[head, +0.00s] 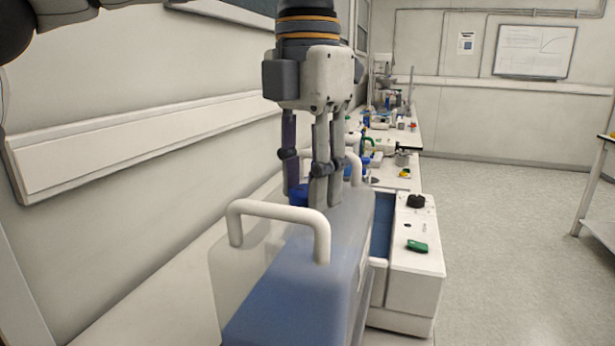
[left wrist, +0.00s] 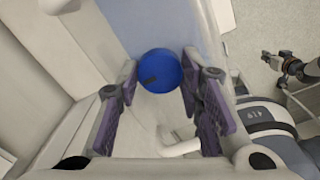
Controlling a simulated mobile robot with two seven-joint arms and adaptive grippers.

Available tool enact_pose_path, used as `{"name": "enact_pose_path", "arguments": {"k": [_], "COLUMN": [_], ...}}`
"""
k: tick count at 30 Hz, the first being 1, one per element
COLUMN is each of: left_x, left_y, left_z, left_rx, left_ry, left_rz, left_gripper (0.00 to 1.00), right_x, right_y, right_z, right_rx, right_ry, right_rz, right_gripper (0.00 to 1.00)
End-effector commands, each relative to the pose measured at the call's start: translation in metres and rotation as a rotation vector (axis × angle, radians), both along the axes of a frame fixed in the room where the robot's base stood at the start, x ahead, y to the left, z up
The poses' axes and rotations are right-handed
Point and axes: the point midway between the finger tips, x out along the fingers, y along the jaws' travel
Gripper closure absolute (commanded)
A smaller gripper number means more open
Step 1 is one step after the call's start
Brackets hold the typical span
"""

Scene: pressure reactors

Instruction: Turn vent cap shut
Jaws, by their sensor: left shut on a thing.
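The vent cap is a round blue cap (head: 298,194) on top of a large translucent carboy (head: 290,290) with white handles. In the left wrist view the cap (left wrist: 160,71) shows a dark mark on its left part. My left gripper (head: 311,192) points straight down over the carboy's top, with its fingers on either side of the cap, shut on it. The fingers hide part of the cap in the head view. My right gripper (left wrist: 268,62) shows small at the right of the left wrist view, away from the carboy; its jaws are too small to judge.
A white handle (head: 280,210) arches up close in front of the gripper. A white unit with a black knob (head: 416,201) and a green item (head: 417,246) stands to the right. The wall with a white rail (head: 130,140) is on the left. Open floor (head: 510,240) lies right.

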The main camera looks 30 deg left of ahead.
Motion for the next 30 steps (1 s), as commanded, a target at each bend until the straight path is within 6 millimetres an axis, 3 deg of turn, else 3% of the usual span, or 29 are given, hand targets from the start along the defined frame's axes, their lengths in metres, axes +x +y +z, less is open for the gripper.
{"name": "enact_pose_path", "arguments": {"k": [18,19,21,30], "left_x": [0.0001,0.0001,0.0001,0.0002], "left_y": [-0.0002,-0.0002,-0.0002,-0.0002], "left_z": [-0.0009,-0.0009,-0.0009,0.0009], "left_rx": [-0.001,-0.001,-0.001,0.000], "left_ry": [0.002,0.002,0.002,0.000], "left_rz": [-0.036,-0.036,-0.035,-0.034], "left_gripper": [0.94,0.59,0.45,0.45], "right_x": [-0.0002,-0.0002,-0.0002,-0.0001], "right_y": [0.0000,0.0000,0.0000,0.0000], "right_z": [-0.0003,-0.0003,-0.0003,-0.0001], "right_rx": [0.000,0.000,0.000,0.000], "right_ry": [0.001,0.001,0.001,0.000], "right_rz": [0.000,0.000,0.000,0.000], "right_gripper": [1.00,1.00,1.00,1.00]}}
